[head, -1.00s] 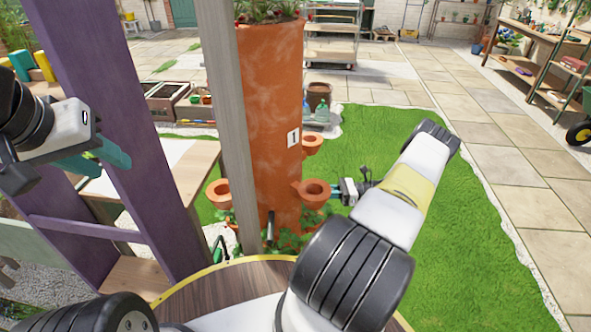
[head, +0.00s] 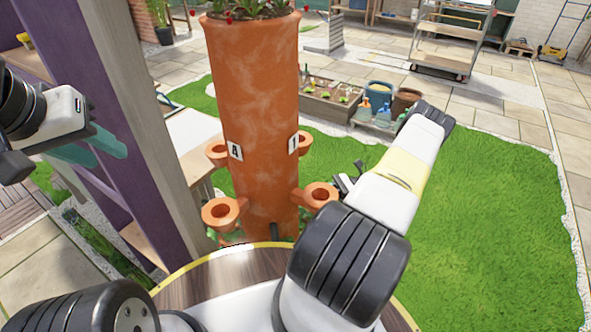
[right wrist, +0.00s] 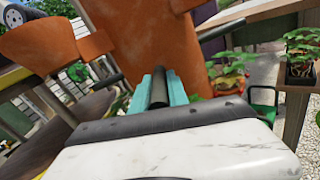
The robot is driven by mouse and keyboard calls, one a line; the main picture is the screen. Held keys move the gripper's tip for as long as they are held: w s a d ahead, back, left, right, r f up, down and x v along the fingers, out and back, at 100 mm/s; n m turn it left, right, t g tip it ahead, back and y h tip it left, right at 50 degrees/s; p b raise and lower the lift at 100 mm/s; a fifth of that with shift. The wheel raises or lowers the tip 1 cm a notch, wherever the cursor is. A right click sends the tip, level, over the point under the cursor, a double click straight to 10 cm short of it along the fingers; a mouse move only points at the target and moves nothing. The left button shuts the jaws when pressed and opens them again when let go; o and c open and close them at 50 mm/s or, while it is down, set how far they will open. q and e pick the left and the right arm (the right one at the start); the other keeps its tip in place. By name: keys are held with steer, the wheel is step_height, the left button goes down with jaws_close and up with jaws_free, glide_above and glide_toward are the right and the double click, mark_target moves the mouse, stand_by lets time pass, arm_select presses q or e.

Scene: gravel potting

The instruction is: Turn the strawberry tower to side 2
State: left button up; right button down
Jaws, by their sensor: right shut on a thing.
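The strawberry tower (head: 255,95) is an upright terracotta column with plants on top and cup-like pockets around it. White plates marked "A" (head: 235,150) and "1" (head: 293,144) face me, left and right on its front. In the right wrist view my right gripper (right wrist: 160,85) has its teal fingers closed around a dark rod (right wrist: 158,92) in front of the terracotta wall (right wrist: 150,30). In the head view this gripper is mostly hidden behind my forearm, beside the right pocket (head: 320,194). My left gripper (head: 110,160) is open and empty by the purple post, away from the tower.
A purple and grey wooden frame (head: 150,120) stands close left of the tower. Grass (head: 480,210) lies free to the right. A planter box (head: 330,103) and a trolley (head: 443,45) stand behind. The right wrist view shows potted plants (right wrist: 300,55) at right.

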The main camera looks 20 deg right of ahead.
steer(key=shift+w, duration=0.1)
stand_by(0.3)
steer(key=c, duration=1.3)
jaws_free()
steer(key=shift+d, duration=0.1)
steer(key=s+d, duration=0.1)
steer(key=d, duration=0.6)
steer(key=shift+d, duration=0.35)
